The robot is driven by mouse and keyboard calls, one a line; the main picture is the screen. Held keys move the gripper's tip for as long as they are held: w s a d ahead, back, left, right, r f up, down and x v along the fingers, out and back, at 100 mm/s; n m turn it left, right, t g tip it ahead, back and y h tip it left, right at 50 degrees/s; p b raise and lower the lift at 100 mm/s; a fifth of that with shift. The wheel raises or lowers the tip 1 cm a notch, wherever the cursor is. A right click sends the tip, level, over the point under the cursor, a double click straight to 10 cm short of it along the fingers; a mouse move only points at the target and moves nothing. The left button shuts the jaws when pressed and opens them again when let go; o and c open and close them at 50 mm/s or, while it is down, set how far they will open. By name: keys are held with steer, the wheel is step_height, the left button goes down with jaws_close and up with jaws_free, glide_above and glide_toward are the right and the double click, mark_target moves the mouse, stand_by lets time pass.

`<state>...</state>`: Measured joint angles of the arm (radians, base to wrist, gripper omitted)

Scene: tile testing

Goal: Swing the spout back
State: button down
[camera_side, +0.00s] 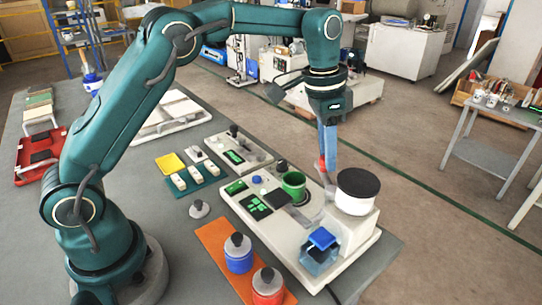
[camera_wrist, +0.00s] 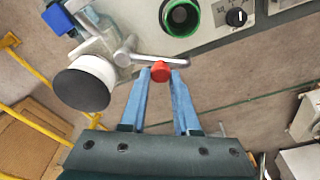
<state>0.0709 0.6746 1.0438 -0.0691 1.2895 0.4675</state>
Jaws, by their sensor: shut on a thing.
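My gripper (camera_side: 327,168) points down at the far edge of the white machine (camera_side: 275,222). In the wrist view its two blue fingers (camera_wrist: 161,72) are shut on a red knob (camera_wrist: 160,70) by the metal spout. The spout (camera_wrist: 143,59) is a grey bar running right from a round metal joint, and its free end lies beside the green-rimmed cup (camera_wrist: 181,18), not over it. In the side view the red knob (camera_side: 322,163) shows at the fingertips, and the green cup (camera_side: 293,186) stands left of them. The spout is hard to make out there.
A white cylinder with a black top (camera_side: 358,190) stands close right of my gripper. A clear box with a blue lid (camera_side: 320,247) is at the machine's near end. Blue and red weights (camera_side: 238,253) stand on an orange mat (camera_side: 213,235).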

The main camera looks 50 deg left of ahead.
steer(key=shift+w+d, duration=0.3)
steer(key=shift+w, duration=0.25)
steer(key=shift+w+d, duration=0.45)
steer(key=shift+d, duration=0.2)
steer(key=shift+w+d, duration=0.2)
steer(key=shift+d, duration=0.5)
steer(key=c, duration=0.6)
jaws_free()
steer(key=shift+c, duration=0.2)
steer(key=shift+a, duration=0.1)
